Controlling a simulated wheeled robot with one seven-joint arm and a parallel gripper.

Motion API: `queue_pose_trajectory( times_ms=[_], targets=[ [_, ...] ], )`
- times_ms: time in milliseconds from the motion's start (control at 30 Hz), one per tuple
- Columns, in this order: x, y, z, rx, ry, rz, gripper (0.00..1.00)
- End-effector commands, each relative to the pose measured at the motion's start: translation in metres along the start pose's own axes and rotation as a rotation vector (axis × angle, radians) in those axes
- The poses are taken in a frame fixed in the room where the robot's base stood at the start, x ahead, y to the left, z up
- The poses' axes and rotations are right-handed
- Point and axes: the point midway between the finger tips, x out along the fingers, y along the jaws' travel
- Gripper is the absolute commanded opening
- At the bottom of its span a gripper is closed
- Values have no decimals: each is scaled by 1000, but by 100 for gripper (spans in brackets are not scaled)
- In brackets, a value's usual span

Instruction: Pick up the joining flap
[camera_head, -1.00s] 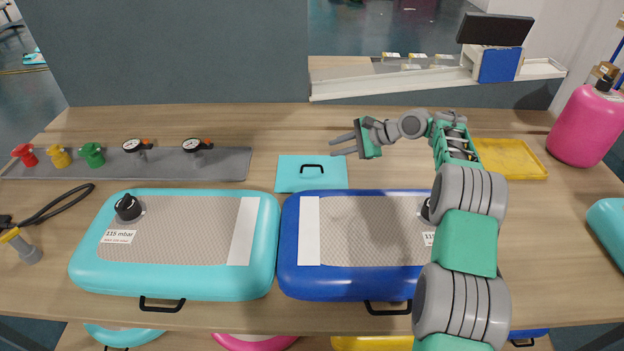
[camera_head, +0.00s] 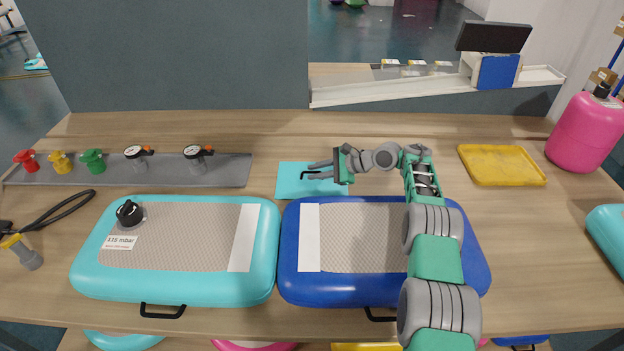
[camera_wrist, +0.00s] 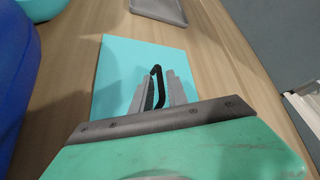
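The joining flap is a flat turquoise sheet (camera_head: 290,184) with a black handle on top. It lies on the table behind the two inflatable tracks. My gripper (camera_head: 314,171) is over the flap, its fingers pointing left at the handle. In the wrist view the flap (camera_wrist: 118,67) lies below the fingers, and the black handle (camera_wrist: 157,72) stands up between them. My gripper (camera_wrist: 160,88) looks open, with a finger on each side of the handle and gaps visible. How much height remains between the fingertips and the flap is hard to tell.
A turquoise track (camera_head: 100,265) lies front left, a blue track (camera_head: 292,275) front right beneath my arm. A grey strip (camera_head: 225,171) with gauges and coloured fittings is left of the flap. A yellow tray (camera_head: 500,165) is right. Table behind the flap is clear.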

Motion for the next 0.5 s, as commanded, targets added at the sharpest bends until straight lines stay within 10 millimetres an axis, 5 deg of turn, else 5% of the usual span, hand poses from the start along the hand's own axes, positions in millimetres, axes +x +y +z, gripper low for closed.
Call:
queue_pose_trajectory(
  times_ms=[200, 500],
  targets=[
    [0, 0, 0, 0, 0, 1, 0],
    [0, 0, 0, 0, 0, 1, 0]
  ],
)
